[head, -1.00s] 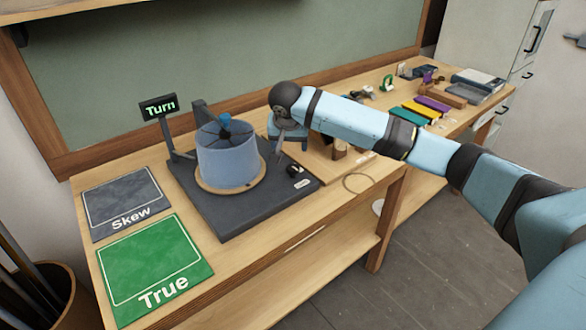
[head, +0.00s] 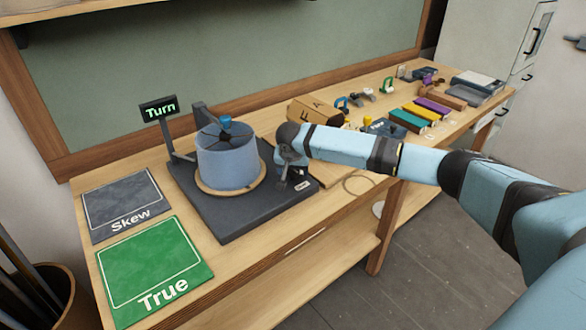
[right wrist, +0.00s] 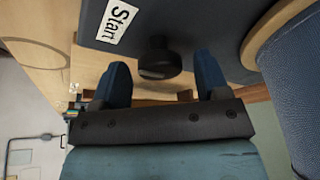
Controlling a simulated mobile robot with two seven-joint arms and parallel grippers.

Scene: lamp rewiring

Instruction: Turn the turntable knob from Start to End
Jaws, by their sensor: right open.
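The turntable base (head: 240,218) is a dark plate on the bench, with a blue-grey lampshade (head: 226,162) on its round wooden disc (head: 204,187). The black knob (right wrist: 158,58) shows in the right wrist view beside a white "Start" label (right wrist: 118,20). In the head view my right gripper (head: 291,180) is over the base's right corner and hides most or all of the knob. In the right wrist view the gripper (right wrist: 162,73) is open, with its two blue fingers apart and the knob in line with the gap between them. My left gripper is not in view.
A small screen (head: 158,107) reads "Turn" behind the base. A grey "Skew" mat (head: 125,200) and a green "True" mat (head: 155,262) lie at left. A cardboard box (head: 315,110) and several coloured blocks stand to the right.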

